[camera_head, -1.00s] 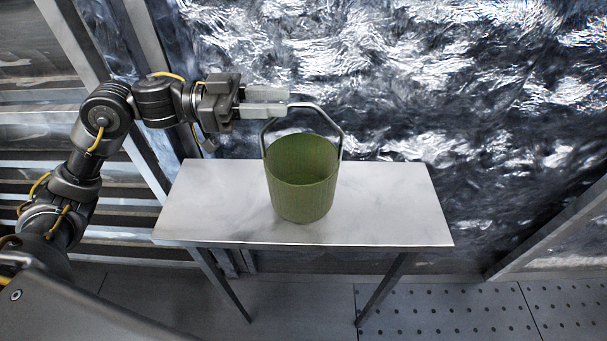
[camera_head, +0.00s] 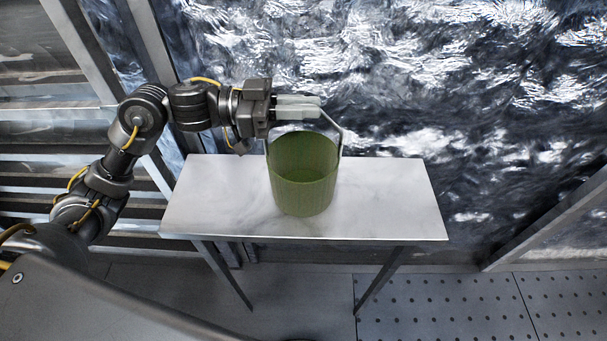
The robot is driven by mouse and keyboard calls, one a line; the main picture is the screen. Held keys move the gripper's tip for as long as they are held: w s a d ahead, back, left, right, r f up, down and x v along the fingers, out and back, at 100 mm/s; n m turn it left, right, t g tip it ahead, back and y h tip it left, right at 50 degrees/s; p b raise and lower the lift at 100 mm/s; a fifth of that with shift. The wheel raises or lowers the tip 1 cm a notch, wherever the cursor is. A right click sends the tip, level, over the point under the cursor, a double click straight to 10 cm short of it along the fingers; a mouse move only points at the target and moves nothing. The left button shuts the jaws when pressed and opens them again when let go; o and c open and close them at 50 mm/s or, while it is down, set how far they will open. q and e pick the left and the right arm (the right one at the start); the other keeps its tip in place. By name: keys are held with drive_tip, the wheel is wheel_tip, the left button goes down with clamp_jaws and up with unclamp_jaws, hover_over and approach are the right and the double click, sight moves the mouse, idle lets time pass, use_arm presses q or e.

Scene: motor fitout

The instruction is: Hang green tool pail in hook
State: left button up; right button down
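The green tool pail (camera_head: 303,180) stands upright on the white table, with its thin metal handle (camera_head: 335,125) raised. My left gripper (camera_head: 300,107) is at the top of the handle, above the pail's rim. Its two pale fingers lie close together, and the handle's top bar runs into them. The fingers hide the top and upper left of the handle. No hook is visible in this view. My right gripper is out of view.
The white table (camera_head: 395,205) is otherwise bare, with free room on both sides of the pail. A shiny, crumpled silver wall (camera_head: 440,90) rises behind it. Slatted bars (camera_head: 40,155) stand at the left, and a slanted beam (camera_head: 555,225) at the right.

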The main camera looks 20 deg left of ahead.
use_arm(q)
clamp_jaws()
drive_tip(key=shift+r, duration=0.15)
idle(1.2)
drive_tip(key=shift+r+b, duration=0.6)
drive_tip(key=shift+r, duration=0.7)
drive_tip(key=s+a+r+b, duration=0.2)
drive_tip(key=s+r+b, duration=0.7)
drive_tip(key=s, duration=0.4)
drive_tip(key=shift+s+r, duration=0.4)
drive_tip(key=shift+r, duration=0.2)
drive_tip(key=shift+w, duration=0.1)
idle(0.4)
